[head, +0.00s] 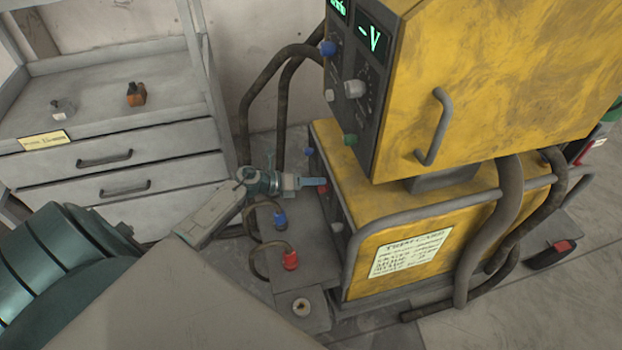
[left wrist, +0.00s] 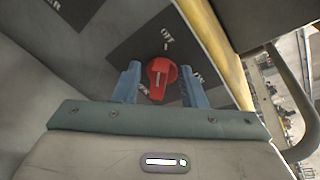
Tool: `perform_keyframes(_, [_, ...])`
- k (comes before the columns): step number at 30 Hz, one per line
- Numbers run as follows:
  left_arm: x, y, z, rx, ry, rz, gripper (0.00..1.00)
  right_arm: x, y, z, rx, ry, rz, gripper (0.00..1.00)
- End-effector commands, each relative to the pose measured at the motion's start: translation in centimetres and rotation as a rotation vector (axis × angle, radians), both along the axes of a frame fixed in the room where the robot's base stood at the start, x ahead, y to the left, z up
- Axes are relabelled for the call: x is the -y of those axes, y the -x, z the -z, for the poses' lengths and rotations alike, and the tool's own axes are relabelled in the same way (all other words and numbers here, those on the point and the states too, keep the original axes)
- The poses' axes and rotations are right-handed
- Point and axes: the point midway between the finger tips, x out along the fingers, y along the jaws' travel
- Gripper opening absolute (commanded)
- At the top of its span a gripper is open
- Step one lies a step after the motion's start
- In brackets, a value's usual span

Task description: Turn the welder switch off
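The yellow welder (head: 400,205) stands at centre right in the head view. In the left wrist view its red rotary switch (left wrist: 160,72) sits on a dark panel (left wrist: 130,50). "OFF" is printed above the switch and "ON" appears to its right; another label at lower left is partly hidden. I cannot tell surely which label the knob points to. My right gripper is not in view.
A yellow upper unit (head: 490,70) with knobs and displays overhangs the welder. Grey tube rails (head: 430,218) guard the welder's edge. Blue (head: 280,219) and red (head: 290,260) cable plugs are below my gripper. A grey drawer cabinet (head: 110,140) stands left.

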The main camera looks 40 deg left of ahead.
Motion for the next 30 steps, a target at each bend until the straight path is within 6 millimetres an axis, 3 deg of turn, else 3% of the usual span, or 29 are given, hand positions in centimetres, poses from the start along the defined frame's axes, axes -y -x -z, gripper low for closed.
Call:
perform_keyframes(7, [-1.6, 1.8, -0.5, -0.002, -0.007, 0.001, 0.38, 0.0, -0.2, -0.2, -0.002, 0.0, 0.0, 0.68])
perform_keyframes(18, [-5.7, 6.7, -2.2, -0.003, -0.003, 0.002, 0.38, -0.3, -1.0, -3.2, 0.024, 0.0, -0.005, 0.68])
perform_keyframes(30, [-6.8, 7.9, -2.9, -0.001, 0.001, 0.0, 0.38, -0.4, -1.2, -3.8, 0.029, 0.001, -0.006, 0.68])
